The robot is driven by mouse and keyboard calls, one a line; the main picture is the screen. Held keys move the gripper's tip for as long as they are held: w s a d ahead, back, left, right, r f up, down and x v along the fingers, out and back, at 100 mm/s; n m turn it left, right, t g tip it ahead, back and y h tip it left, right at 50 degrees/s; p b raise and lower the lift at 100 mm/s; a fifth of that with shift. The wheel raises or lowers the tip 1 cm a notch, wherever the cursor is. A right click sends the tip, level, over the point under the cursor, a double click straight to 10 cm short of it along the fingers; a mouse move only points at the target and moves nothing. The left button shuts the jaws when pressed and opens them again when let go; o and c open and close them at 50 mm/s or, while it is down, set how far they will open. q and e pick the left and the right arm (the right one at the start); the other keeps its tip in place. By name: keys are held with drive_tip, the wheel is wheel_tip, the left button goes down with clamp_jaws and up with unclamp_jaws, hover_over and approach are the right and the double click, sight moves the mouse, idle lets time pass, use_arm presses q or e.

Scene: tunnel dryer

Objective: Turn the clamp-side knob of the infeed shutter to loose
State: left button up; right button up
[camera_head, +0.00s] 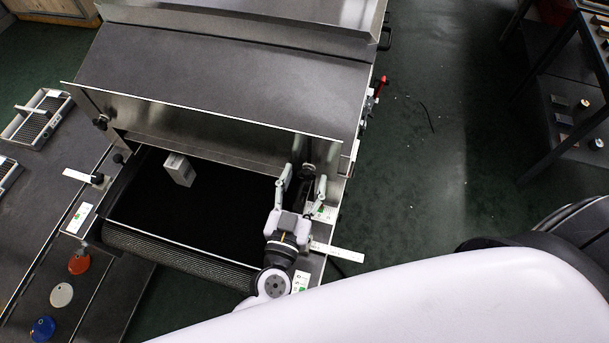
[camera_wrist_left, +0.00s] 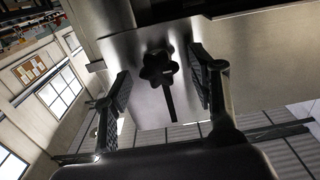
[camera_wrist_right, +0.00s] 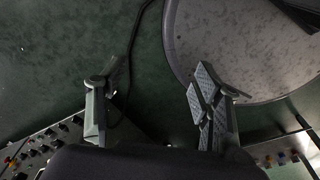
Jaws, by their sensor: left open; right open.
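A black star-shaped knob (camera_wrist_left: 158,70) stands on a bright metal plate, with a dark vertical slot below it. My left gripper (camera_wrist_left: 160,62) is open, with one finger on each side of the knob and visible gaps between. In the head view the left gripper (camera_head: 302,178) is at the right side of the infeed opening, around a dark part that is probably this knob. The metal infeed shutter (camera_head: 220,125) spans the opening above the black belt. My right gripper (camera_wrist_right: 158,70) is open and empty over the green floor.
A grey-white box (camera_head: 179,169) sits on the black belt (camera_head: 200,210). Another dark knob (camera_head: 100,122) is at the shutter's left end. A red-handled part (camera_head: 381,86) sticks out from the machine's right side. Green floor (camera_head: 430,150) is mostly free between machine and dark rack (camera_head: 565,100).

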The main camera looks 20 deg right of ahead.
use_arm(q)
drive_tip(key=shift+w+d, duration=0.2)
drive_tip(key=shift+w, duration=0.1)
drive_tip(key=shift+c, duration=0.4)
drive_tip(key=c, duration=1.1)
